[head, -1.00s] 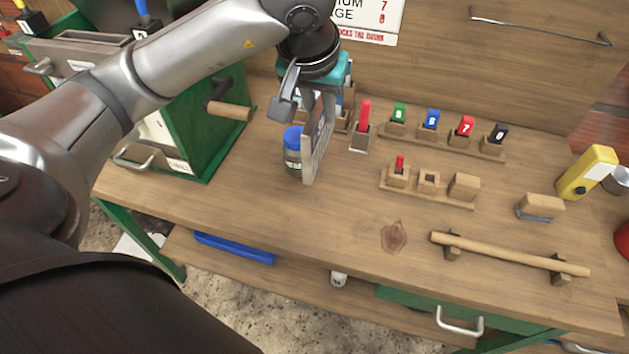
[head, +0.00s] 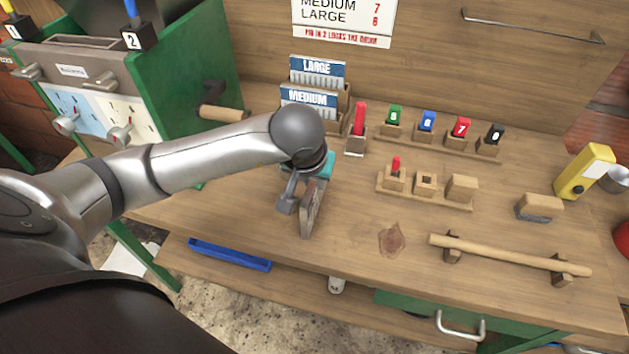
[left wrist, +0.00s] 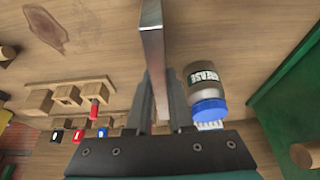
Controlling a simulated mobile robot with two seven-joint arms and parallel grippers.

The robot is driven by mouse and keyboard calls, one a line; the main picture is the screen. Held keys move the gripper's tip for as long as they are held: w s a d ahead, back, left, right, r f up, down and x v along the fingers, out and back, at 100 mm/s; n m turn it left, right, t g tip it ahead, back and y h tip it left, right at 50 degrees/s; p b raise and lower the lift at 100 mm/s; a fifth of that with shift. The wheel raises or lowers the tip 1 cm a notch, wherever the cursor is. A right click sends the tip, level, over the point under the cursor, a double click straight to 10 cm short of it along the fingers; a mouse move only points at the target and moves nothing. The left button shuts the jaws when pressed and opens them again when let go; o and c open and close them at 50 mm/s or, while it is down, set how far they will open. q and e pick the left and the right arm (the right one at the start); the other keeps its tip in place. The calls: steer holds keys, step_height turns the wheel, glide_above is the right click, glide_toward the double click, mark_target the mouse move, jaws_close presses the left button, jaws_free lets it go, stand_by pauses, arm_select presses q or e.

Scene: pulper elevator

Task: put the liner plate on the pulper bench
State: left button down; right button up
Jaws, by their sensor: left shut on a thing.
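The liner plate (head: 311,215) is a thin grey plate held upright over the left part of the bench top (head: 355,215). My left gripper (head: 315,180) is shut on its upper part. In the left wrist view the plate (left wrist: 153,40) shows edge-on as a bar between the two fingers (left wrist: 160,105). I cannot tell whether its lower edge touches the wood. A grease jar with a blue lid (left wrist: 206,95) stands close beside the plate; my arm hides it in the head view. My right gripper is not in view.
Plates marked LARGE (head: 317,71) and MEDIUM (head: 308,100) stand in a rack behind. A red upright piece (head: 359,118), numbered blocks (head: 428,122) and a wooden block stand (head: 425,183) are to the right. The green machine (head: 205,60) is at left. The bench front around the knot is clear.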

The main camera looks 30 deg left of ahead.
arm_select(q)
steer(key=shift+w+f, duration=0.1)
steer(key=shift+f, duration=0.2)
steer(key=shift+f, duration=0.1)
steer(key=c, duration=0.8)
jaws_free()
steer(key=shift+r, duration=0.4)
steer(key=v, duration=0.5)
steer(key=p+v, duration=0.1)
steer(key=v, duration=0.5)
steer(key=shift+s+d+r, duration=0.1)
steer(key=shift+s+r, duration=0.1)
steer(key=shift+s, duration=0.15)
